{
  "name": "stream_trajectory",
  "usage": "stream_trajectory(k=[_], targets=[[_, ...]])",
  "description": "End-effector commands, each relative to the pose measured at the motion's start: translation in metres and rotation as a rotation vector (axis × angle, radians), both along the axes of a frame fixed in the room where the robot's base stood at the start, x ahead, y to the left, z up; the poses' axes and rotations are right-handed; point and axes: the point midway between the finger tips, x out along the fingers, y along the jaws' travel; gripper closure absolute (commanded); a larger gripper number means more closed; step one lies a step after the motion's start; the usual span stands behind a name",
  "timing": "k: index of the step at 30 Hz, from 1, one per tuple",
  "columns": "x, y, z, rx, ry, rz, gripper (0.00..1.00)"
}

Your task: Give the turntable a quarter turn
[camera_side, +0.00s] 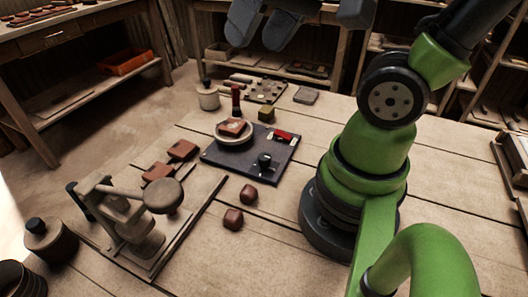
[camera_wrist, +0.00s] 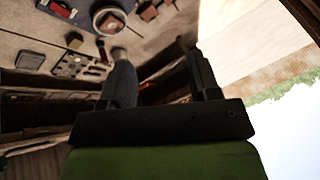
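The turntable (camera_side: 237,142) is a small pale round disc on a dark board (camera_side: 222,160), in the middle of the bench in the side view. A reddish-brown clay block (camera_side: 231,127) sits on top of it. The turntable is partly seen at the top edge of the wrist view (camera_wrist: 97,17), beyond my fingers. My gripper (camera_side: 260,38) is high at the top of the side view, well away from the turntable and above the far side of the bench. In the wrist view its two dark fingers (camera_wrist: 160,60) stand apart with nothing between them.
The dark board also carries a black knob (camera_side: 264,160) and a red part (camera_side: 283,135). Behind it are a dark red upright stamp (camera_side: 236,98), a lidded jar (camera_side: 208,97) and a plate with holes (camera_side: 266,91). A lever press (camera_side: 135,220) stands front left, near loose clay blocks (camera_side: 233,219).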

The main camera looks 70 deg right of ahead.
Motion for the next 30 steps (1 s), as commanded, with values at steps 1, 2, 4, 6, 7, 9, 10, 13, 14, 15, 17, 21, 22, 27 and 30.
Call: stream_trajectory(k=[1,2,4,6,7,9,10,13,14,15,17,21,22,27,30], targets=[[0.010,-0.006,-0.008,0.002,0.070,-0.026,0.44],[0.015,-0.010,-0.013,0.003,0.109,-0.042,0.44],[0.027,-0.020,-0.026,0.009,0.197,-0.074,0.44],[0.038,-0.030,-0.041,0.021,0.286,-0.107,0.44],[0.042,-0.035,-0.048,0.027,0.324,-0.121,0.44],[0.050,-0.046,-0.066,0.042,0.410,-0.150,0.44],[0.052,-0.051,-0.074,0.050,0.449,-0.163,0.44],[0.058,-0.066,-0.104,0.083,0.570,-0.203,0.44],[0.059,-0.071,-0.113,0.093,0.602,-0.213,0.44],[0.059,-0.076,-0.124,0.106,0.644,-0.226,0.44],[0.059,-0.082,-0.140,0.125,0.700,-0.244,0.44],[0.055,-0.092,-0.166,0.161,0.789,-0.268,0.44],[0.054,-0.093,-0.169,0.166,0.800,-0.271,0.44],[0.051,-0.094,-0.182,0.178,0.828,-0.276,0.44],[0.047,-0.090,-0.193,0.179,0.831,-0.276,0.44]])
